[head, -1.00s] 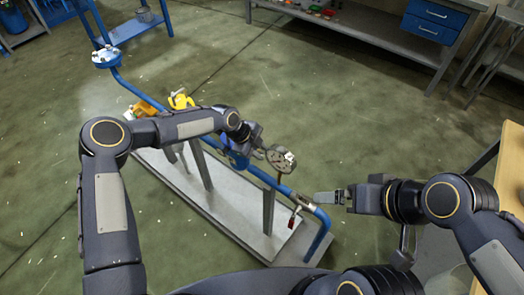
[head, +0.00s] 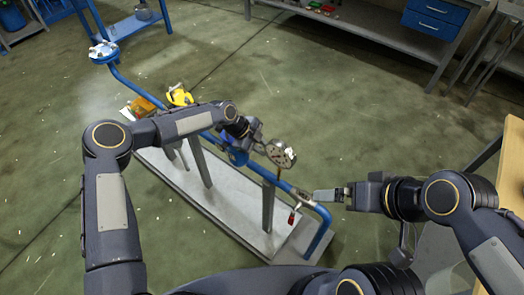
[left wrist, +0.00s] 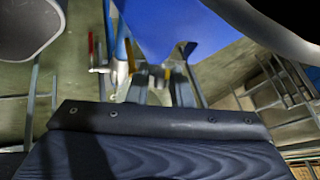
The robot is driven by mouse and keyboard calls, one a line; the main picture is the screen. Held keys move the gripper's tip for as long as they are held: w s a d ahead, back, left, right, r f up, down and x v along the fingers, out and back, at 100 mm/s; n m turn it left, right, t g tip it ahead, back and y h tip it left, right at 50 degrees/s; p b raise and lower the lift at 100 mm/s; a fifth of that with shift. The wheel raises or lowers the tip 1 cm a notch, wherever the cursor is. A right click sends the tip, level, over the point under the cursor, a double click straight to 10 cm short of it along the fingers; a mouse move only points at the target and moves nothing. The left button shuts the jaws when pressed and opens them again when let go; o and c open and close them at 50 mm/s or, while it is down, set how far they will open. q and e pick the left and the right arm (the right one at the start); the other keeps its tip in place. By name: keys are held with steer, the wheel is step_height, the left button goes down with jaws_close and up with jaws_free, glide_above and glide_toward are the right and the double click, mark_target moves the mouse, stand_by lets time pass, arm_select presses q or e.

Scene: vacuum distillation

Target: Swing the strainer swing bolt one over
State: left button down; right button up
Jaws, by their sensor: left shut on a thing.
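A blue strainer (head: 238,156) sits in a blue pipe line on a grey skid in the head view. A round grey slotted disc (head: 281,153) stands just right of it. My left gripper (head: 260,146) is at the strainer, between its blue body and the disc, shut on a small part there, which I take to be the swing bolt. The bolt is too small and hidden to make out. In the left wrist view a large blue surface (left wrist: 165,25) fills the top middle. My right gripper (head: 328,195) hangs empty beside the pipe's right end; its finger gap cannot be made out.
A red-handled valve (head: 292,216) sits on the pipe (head: 318,232) close to my right gripper. A yellow part (head: 179,95) stands farther back on the line. A wooden table edge (head: 500,180) is at the right.

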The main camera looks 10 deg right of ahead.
arm_select(q)
steer(key=b, duration=0.2)
steer(key=g+h+b, duration=0.1)
steer(key=b, duration=0.1)
steer(key=shift+w+a+r+n+h, duration=0.1)
steer(key=shift+w+a+n+h, duration=0.2)
steer(key=shift+w+a, duration=0.1)
steer(key=shift+r+g+h+b, duration=0.3)
steer(key=shift+r+g+b, duration=0.05)
steer(key=shift+r+g, duration=0.05)
steer(key=shift+r, duration=0.1)
arm_select(e)
step_height(320, 180, down, 6)
steer(key=shift+f, duration=0.1)
arm_select(q)
steer(key=c, duration=1.6)
jaws_free()
steer(key=shift+w+a+r, duration=0.1)
steer(key=shift+a, duration=0.05)
steer(key=v, duration=0.7)
steer(key=shift+a+r+b, duration=0.2)
steer(key=shift+b, duration=0.15)
arm_select(e)
steer(key=shift+f, duration=0.4)
